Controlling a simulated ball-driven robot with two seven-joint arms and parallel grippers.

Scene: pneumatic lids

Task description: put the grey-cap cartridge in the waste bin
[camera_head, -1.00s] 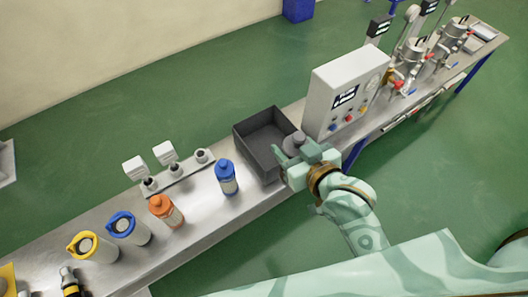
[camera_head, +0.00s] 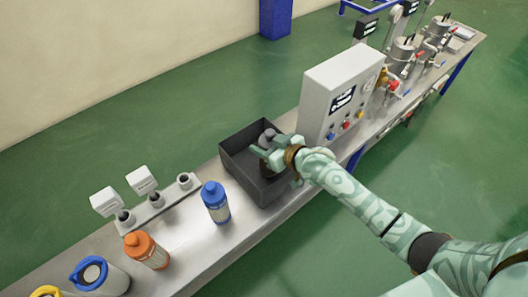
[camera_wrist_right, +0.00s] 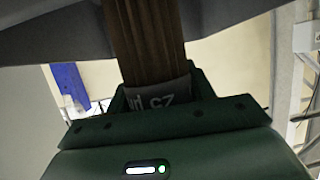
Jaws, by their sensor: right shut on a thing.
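The grey-cap cartridge (camera_head: 268,136) is upright in my right gripper (camera_head: 266,153), with its grey cap showing above the fingers. My right gripper is shut on it, over the open dark-grey waste bin (camera_head: 233,171). In the head view the cartridge's lower part is dark and partly hidden by the fingers; I cannot tell whether it touches the bin floor. In the right wrist view the cartridge (camera_wrist_right: 147,40) shows as a brown cylinder with a printed grey label, between the green jaws. My left gripper is not in view.
A white control box (camera_head: 338,95) stands close to the right of the bin. A rack with small sockets (camera_head: 160,206) lies behind the bottles.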

